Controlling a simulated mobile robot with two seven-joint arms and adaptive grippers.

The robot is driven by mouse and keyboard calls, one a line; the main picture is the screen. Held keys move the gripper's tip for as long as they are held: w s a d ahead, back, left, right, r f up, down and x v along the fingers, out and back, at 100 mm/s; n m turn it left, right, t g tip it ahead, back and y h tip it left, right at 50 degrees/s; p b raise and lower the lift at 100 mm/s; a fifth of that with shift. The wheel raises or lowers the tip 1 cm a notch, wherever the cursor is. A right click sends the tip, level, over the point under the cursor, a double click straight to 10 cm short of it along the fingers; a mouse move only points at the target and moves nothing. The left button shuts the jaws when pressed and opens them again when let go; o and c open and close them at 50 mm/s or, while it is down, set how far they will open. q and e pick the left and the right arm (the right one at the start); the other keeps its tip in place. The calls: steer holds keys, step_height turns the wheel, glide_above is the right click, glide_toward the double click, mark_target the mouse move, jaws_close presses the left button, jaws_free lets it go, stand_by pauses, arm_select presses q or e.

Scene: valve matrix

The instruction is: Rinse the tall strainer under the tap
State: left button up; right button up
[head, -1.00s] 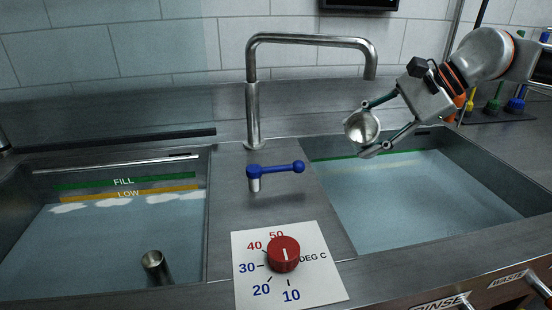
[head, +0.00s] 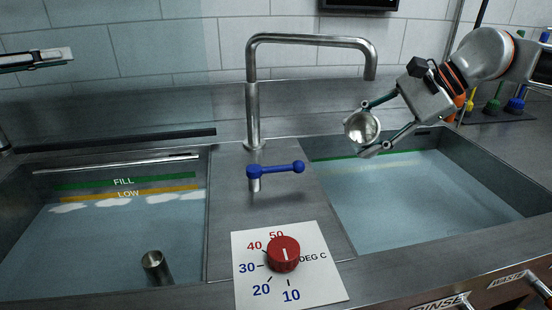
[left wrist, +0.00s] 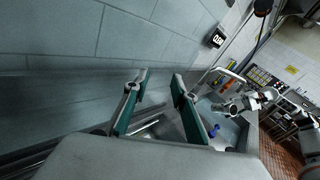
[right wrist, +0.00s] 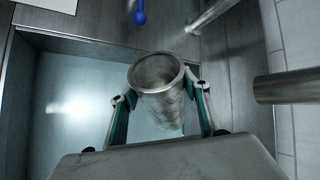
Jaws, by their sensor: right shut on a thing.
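The strainer (head: 362,127), a metal mesh cup with a round rim, is held over the right basin. It also shows in the right wrist view (right wrist: 158,78), tilted with its mouth toward the camera. My right gripper (head: 369,129) is shut on it. The tap (head: 312,40) is a steel spout whose outlet hangs above the strainer; no water stream shows. Its blue lever (head: 275,170) points right. My left gripper (left wrist: 158,80) is open and empty in the left wrist view, its fingers apart. In the head view only part of the left arm shows at upper left.
The right basin (head: 480,172) and left basin (head: 207,215) hold water. A steel cylinder (head: 156,267) stands in the left basin. A red temperature dial (head: 284,252) sits on a white scale plate in front. RINSE and WASTE handles are at front right.

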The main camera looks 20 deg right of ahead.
arm_select(q)
steer(key=s+d+f+m+g+y, duration=0.1)
steer(key=s+d+m+g, duration=0.3)
steer(key=d, duration=0.6)
steer(key=s+d+f+m+g+y, duration=0.1)
steer(key=s+d+m+g, duration=0.15)
steer(key=s+d, duration=0.5)
steer(key=m+g+y, duration=0.1)
steer(key=m+y, duration=0.5)
steer(key=y, duration=0.2)
glide_toward(276, 169)
steer(key=x, duration=0.8)
steer(key=shift+w+d+r, duration=0.1)
steer(key=shift+d+r, duration=0.1)
steer(key=shift+d, duration=0.2)
jaws_close()
